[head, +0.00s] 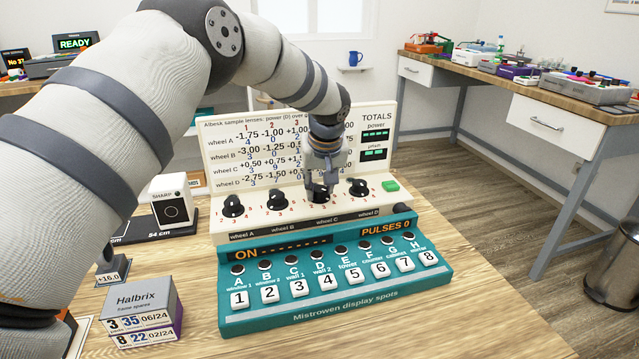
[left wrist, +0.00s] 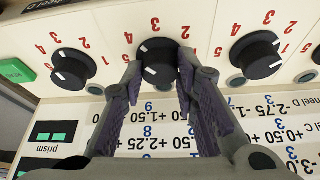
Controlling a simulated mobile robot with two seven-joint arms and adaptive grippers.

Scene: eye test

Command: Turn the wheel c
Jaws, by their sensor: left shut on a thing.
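Wheel C (head: 319,196) is a black round knob on the cream sloped panel, third from the left in the head view. My left gripper (head: 321,186) reaches down over it from above. In the left wrist view the panel shows upside down, and wheel C (left wrist: 159,68) sits between the fingertips of my left gripper (left wrist: 160,62), which is shut on it. The knob is partly hidden by the fingers. Red numerals ring it. My right gripper is in neither view.
Wheel B (head: 278,200) and wheel D (head: 358,187) flank wheel C closely; wheel A (head: 232,205) is farther left. A green button (head: 390,185) lies right of wheel D. A teal box (head: 340,310) with numbered white keys stands in front. The lens chart board (head: 225,160) rises behind.

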